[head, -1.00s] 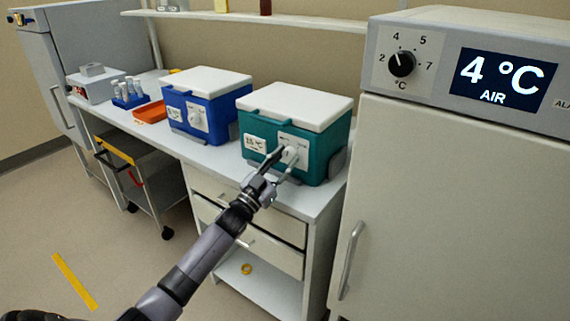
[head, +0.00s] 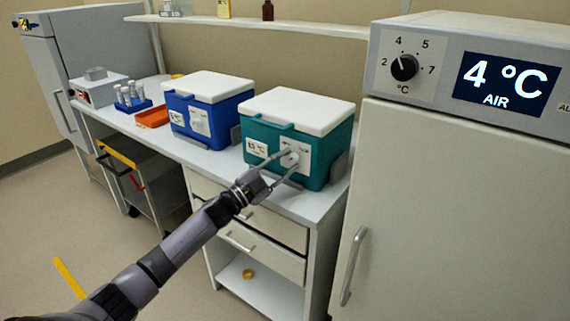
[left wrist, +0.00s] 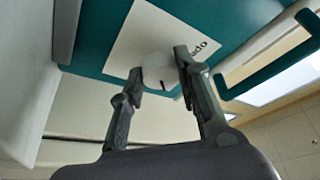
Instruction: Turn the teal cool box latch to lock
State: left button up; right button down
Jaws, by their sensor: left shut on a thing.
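The teal cool box (head: 262,140) with a white lid stands on the bench in the head view. Its front has a white plate with a round white latch (head: 290,159). In the left wrist view the latch (left wrist: 158,72) shows as a pale disc with a short dark mark, partly hidden by the fingers. My left gripper (head: 284,161) is shut on the latch, one finger on each side of it. The fingers also flank it in the left wrist view (left wrist: 160,66). Print on the plate is partly covered. My right gripper is not in view.
A blue cool box (head: 208,112) stands left of the teal one. Farther left are an orange tray (head: 153,116) and a blue tube rack (head: 133,104). A tall cabinet (head: 450,210) with a 4 °C display stands close on the right. Drawers (head: 262,226) lie below the bench top.

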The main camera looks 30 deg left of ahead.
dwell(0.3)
pick_arm(q)
jog(key=o, duration=1.2)
jog(key=shift+s+f, duration=0.1)
jog(key=shift+s, duration=0.05)
jog(key=v, duration=1.1)
jog(key=shift+s+a, duration=0.2)
jog(key=shift+s, duration=0.1)
